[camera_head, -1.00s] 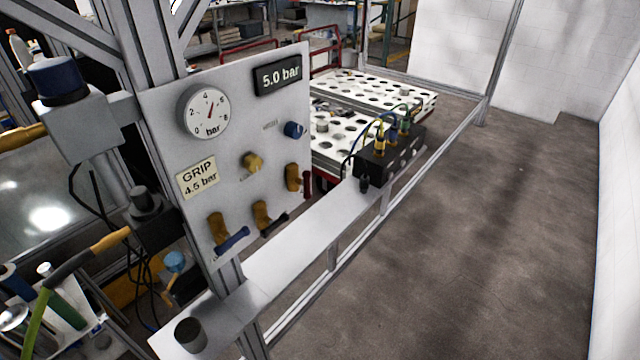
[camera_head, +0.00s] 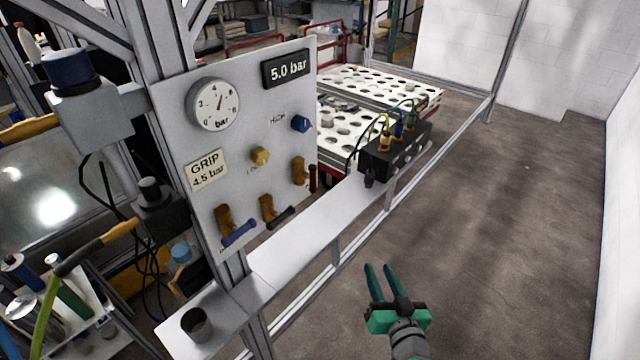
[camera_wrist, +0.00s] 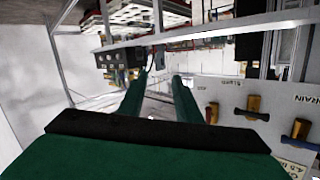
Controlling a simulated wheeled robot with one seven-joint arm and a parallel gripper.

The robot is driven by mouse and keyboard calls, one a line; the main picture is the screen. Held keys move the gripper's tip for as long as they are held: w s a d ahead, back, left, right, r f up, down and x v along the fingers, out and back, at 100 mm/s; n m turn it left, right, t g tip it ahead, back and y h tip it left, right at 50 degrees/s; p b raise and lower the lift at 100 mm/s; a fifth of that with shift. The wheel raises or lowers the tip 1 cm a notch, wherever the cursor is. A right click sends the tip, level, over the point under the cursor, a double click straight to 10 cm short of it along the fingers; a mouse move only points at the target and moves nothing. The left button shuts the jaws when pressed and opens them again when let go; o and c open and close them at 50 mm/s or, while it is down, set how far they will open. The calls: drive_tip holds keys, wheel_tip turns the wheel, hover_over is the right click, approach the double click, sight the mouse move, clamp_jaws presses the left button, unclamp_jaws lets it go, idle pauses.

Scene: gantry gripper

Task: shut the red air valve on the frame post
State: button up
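The red air valve has a brass body (camera_head: 299,170) and a red handle (camera_head: 312,178); it sits near the right edge of the grey panel (camera_head: 240,140) on the frame post. Its handle stands about upright, unlike the blue and black ones. In the wrist view its brass body (camera_wrist: 212,112) shows right of the fingers; its handle is hard to make out there. My gripper (camera_head: 379,266) has green fingers, apart and empty, below and right of the panel, well clear of the valve. The fingers also show in the wrist view (camera_wrist: 159,82).
A blue-handled valve (camera_head: 238,233) and a black-handled valve (camera_head: 278,217) sit left of the red one. Blue (camera_head: 301,124) and brass (camera_head: 260,156) knobs are above. A ledge (camera_head: 318,231) with a black connector block (camera_head: 395,152) runs right. Floor on the right is clear.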

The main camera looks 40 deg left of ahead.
drive_tip(key=w+a+r+n+g+y, duration=0.1)
drive_tip(key=a+r+n+g+y, duration=0.35)
drive_tip(key=r, duration=0.65)
drive_tip(key=n+g+y, duration=0.2)
drive_tip(key=n, duration=0.2)
approach(315, 177)
drive_tip(key=shift+h, duration=0.25)
drive_tip(key=x, duration=0.8)
drive_tip(key=shift+r, duration=0.2)
clamp_jaws()
